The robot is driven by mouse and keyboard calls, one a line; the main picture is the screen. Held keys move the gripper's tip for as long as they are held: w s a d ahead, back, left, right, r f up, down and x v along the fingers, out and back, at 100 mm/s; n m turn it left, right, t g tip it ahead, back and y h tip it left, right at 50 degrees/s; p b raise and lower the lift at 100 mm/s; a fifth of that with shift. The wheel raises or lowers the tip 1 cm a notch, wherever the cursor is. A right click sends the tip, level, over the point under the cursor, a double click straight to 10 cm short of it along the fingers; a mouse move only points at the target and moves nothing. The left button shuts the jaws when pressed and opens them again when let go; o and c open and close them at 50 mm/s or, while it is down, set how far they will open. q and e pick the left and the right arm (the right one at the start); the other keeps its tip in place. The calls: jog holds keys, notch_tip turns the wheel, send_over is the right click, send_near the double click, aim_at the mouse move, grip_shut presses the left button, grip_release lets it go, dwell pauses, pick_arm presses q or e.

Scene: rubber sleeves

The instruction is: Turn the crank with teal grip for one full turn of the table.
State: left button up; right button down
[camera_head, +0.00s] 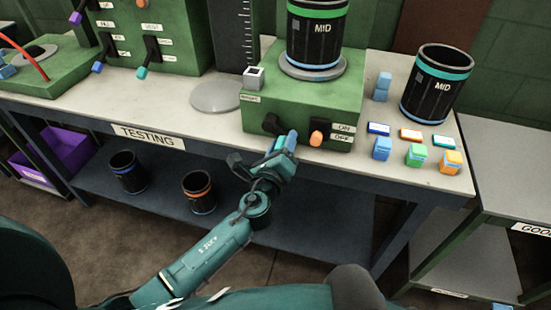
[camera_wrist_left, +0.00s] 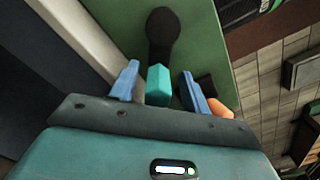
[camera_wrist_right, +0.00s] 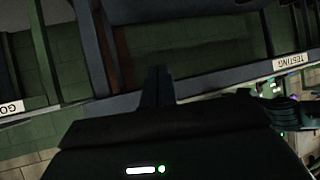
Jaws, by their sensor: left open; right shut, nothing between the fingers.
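The crank's black arm (camera_head: 272,124) is on the front of a green box (camera_head: 255,118) on the testing bench. Its teal grip (camera_wrist_left: 158,84) shows in the left wrist view, with the black crank arm (camera_wrist_left: 162,35) behind it. My left gripper (camera_head: 285,143) is at the crank and mostly hides the grip in the head view. Its blue fingers are open, one on each side of the teal grip, with gaps showing. The round turntable (camera_head: 313,68) on the box bears a black MID sleeve with a green band (camera_head: 317,35). My right gripper (camera_wrist_right: 158,86) is shut and empty, away from the crank.
An orange-gripped ON/OFF switch (camera_head: 316,138) is close to the right of my left gripper. A second MID sleeve (camera_head: 436,83) and several small coloured blocks stand on the right bench top. Left, another green panel (camera_head: 178,45) has several levers, one teal-tipped. Two sleeves are on the lower shelf.

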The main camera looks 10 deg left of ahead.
pick_arm(q)
jog(key=s+b, duration=0.1)
jog(key=s, duration=1.1)
jog(key=shift+a, duration=0.2)
jog(key=shift+s, duration=0.1)
jog(key=s+a+f+n+g+h+p, duration=0.1)
jog(key=s+f+n+g, duration=0.2)
jog(key=n, duration=0.9)
jog(key=s+a+f+n+g+h+p, duration=0.1)
jog(key=s+f+n+g, duration=0.3)
jog(key=s+f+n, duration=0.5)
jog(key=shift+s+f+n+h, duration=0.4)
jog(key=shift+s+n, duration=0.55)
jog(key=shift+n, duration=0.65)
jog(key=shift+c, duration=0.4)
